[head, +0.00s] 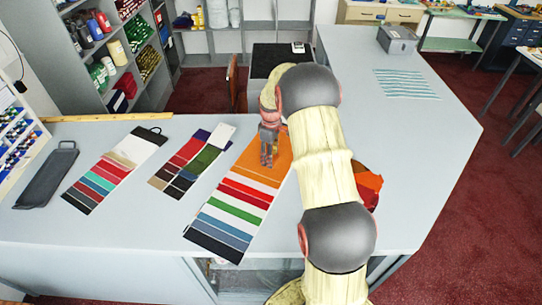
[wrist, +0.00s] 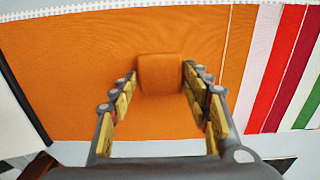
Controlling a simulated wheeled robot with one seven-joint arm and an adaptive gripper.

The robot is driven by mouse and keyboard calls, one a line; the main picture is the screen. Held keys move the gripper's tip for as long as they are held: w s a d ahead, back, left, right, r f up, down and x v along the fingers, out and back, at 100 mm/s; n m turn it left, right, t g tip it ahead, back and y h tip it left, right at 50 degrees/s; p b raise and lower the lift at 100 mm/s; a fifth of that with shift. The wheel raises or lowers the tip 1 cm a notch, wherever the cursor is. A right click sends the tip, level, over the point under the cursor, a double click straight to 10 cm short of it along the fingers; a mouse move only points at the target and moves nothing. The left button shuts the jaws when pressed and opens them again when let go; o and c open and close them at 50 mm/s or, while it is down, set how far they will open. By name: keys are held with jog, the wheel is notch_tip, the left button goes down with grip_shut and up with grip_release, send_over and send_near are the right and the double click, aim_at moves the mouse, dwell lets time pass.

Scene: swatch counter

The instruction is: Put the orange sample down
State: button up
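The orange sample (wrist: 160,74) is a small, rounded orange square between the fingertips of my gripper (wrist: 160,78) in the wrist view. Both fingertips meet its sides. Behind it lies the wide orange panel (wrist: 75,60) of a striped cloth strip. I cannot tell whether the sample touches the panel. In the head view my gripper (head: 268,158) points down over the orange end of the striped strip (head: 238,208). The sample is hidden or too small to make out there.
The grey counter (head: 430,150) also holds two striped swatch cards (head: 115,170) (head: 190,160) and a dark grey clipboard-like board (head: 47,178) at the left. Orange and red swatches (head: 368,186) lie right of my arm. A grey box (head: 397,40) stands at the far right.

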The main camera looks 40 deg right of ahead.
jog(key=shift+o, duration=1.1)
notch_tip(320, 180, up, 11)
jog(key=p, duration=0.1)
jog(key=s+a+r+m+t, duration=0.1)
jog(key=s+a+r, duration=0.3)
jog(key=a+r, duration=0.65)
jog(key=s+a+r+m+t, duration=0.1)
jog(key=s+a+r+t, duration=0.1)
jog(key=s+a+r, duration=0.45)
jog(key=s+a+r+m+t, duration=0.1)
jog(key=s+a+r+m, duration=0.15)
jog(key=s+a, duration=0.6)
jog(key=s+a+f+t, duration=0.1)
jog(key=s+a, duration=0.1)
jog(key=s, duration=0.9)
jog(key=shift+a+m+t, duration=0.3)
jog(key=shift+m, duration=0.15)
jog(key=shift+w, duration=0.1)
